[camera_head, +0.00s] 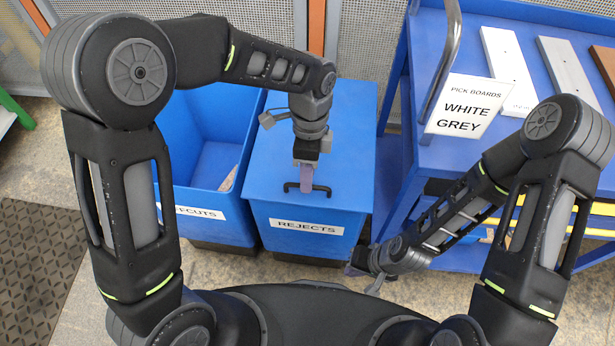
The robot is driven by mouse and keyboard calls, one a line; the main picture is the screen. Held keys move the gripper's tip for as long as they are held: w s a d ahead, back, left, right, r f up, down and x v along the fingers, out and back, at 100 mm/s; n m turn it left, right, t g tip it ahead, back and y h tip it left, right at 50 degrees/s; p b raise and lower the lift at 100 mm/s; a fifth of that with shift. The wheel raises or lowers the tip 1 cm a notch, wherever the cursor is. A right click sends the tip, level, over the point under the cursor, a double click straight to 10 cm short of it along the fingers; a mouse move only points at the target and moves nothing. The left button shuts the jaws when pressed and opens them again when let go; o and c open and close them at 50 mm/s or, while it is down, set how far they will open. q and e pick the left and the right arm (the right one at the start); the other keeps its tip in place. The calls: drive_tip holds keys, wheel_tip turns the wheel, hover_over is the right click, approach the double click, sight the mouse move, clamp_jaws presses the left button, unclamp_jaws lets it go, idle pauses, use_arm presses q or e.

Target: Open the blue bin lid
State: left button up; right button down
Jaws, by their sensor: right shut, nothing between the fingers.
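The blue REJECTS bin (264,222) stands in the middle with its flat blue lid (345,150) closed on top. A black bar handle (322,189) sits near the lid's front edge. My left gripper (306,188) points down at the handle's middle, with its fingers over or around the bar. I see the fingers nearly edge-on, so whether they grip it is unclear. My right gripper (353,268) is low, by the bin's front right corner. It is shut and empty, and partly hidden by its own wrist.
An open blue OFFCUTS bin (180,216) stands against the left side. A blue cart (450,165) to the right carries a white board (510,72), a grey board (568,75), a brown board and a PICK BOARDS sign (462,107). A dark mat (35,255) lies at left.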

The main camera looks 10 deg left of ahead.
use_arm(q)
drive_tip(key=shift+s+f, duration=0.15)
drive_tip(key=shift+f, duration=0.5)
clamp_jaws()
idle(1.0)
